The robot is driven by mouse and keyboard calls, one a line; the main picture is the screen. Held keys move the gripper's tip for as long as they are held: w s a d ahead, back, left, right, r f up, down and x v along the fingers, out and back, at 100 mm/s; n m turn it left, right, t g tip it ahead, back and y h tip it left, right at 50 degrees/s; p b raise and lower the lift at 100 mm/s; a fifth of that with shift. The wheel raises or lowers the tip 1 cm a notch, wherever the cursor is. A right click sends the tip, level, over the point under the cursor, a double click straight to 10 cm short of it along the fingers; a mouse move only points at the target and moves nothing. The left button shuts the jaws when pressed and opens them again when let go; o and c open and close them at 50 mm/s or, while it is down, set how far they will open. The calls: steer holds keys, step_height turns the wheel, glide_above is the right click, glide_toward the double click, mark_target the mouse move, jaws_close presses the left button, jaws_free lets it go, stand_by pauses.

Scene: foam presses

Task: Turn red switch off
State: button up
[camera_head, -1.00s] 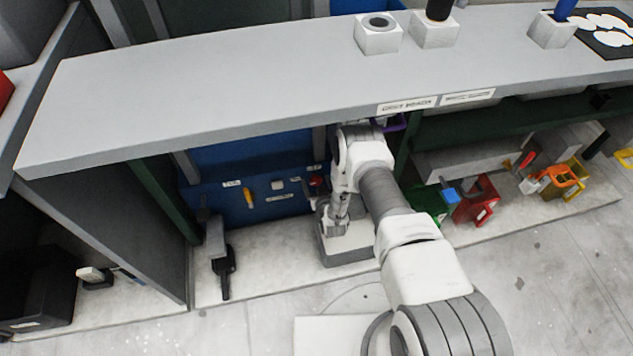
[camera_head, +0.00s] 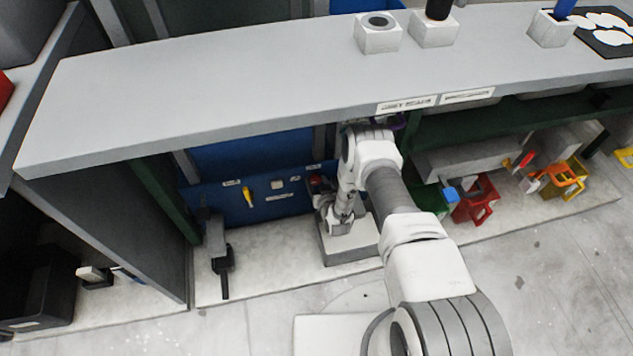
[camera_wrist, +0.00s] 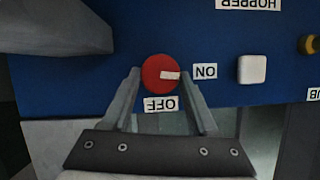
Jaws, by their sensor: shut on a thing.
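The red switch (camera_wrist: 154,66) is a round red knob on the blue panel, in the middle of the wrist view. Its white mark points right, towards the ON label (camera_wrist: 205,72). The OFF label (camera_wrist: 160,104) is just below the knob in that view, and both labels read upside down. My gripper (camera_wrist: 161,76) has one finger on each side of the knob and is shut on it. In the head view the red switch (camera_head: 315,181) is small and partly hidden by my gripper (camera_head: 322,200) under the counter.
A white square button (camera_wrist: 252,69) and a yellow knob (camera_wrist: 307,44) sit beside the switch on the panel (camera_wrist: 75,105). A grey counter (camera_head: 250,85) overhangs my arm. A grey block (camera_head: 350,252) stands below my wrist. Red and orange frames (camera_head: 475,200) (camera_head: 561,182) lie to the right.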

steer(key=m+y, duration=0.1)
steer(key=m, duration=0.1)
steer(key=m+y, duration=0.1)
steer(key=m, duration=0.1)
steer(key=shift+w+d+f+y, duration=0.1)
steer(key=shift+d+f+y, duration=0.05)
steer(key=shift+d+y, duration=0.25)
steer(key=m+y, duration=0.1)
steer(key=m, duration=0.1)
steer(key=m+y, duration=0.1)
steer(key=m, duration=0.1)
steer(key=shift+f+t, duration=0.2)
steer(key=shift+t, duration=0.1)
steer(key=shift+m+y, duration=0.3)
steer(key=o, duration=1.3)
steer(key=shift+o, duration=0.2)
steer(key=shift+s+d, duration=0.15)
steer(key=shift+s, duration=0.05)
